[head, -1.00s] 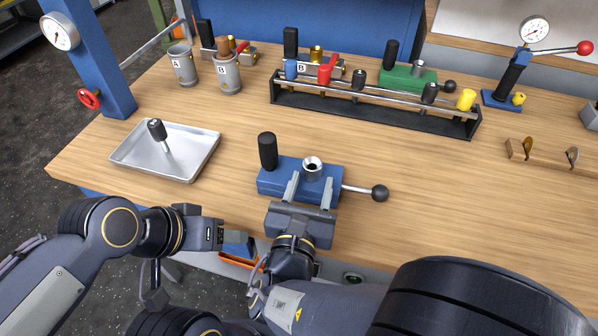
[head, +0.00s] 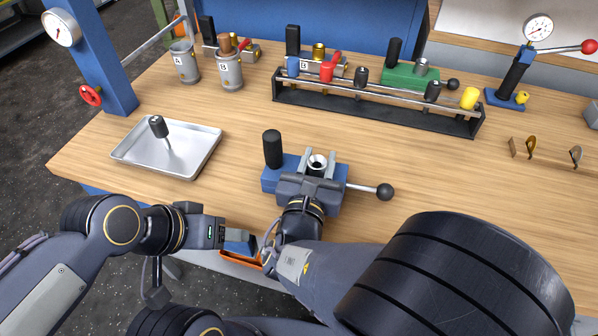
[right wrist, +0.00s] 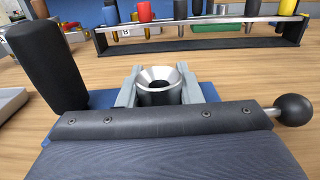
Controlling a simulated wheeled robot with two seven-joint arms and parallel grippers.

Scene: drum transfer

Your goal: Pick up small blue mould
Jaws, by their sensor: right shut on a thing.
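The small blue mould (head: 270,182) sits on the bench near its front edge. It has a black upright handle at its left, a steel cup-like neck on top and a side rod with a black ball at its right. In the right wrist view the steel neck (right wrist: 160,86) stands between my grey fingers. My right gripper (head: 317,165) is over the mould, shut on its steel neck, and its palm hides much of the block. My left gripper (head: 232,240) hangs low at the bench's front edge, away from the mould; its fingers are not clear.
A metal tray (head: 200,160) with a black-handled tool is at the left. A black rack (head: 400,117) with coloured handles, a green mould (head: 408,77) and cups A (head: 184,66) and B (head: 229,74) stand behind. Bare wood lies right of the mould.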

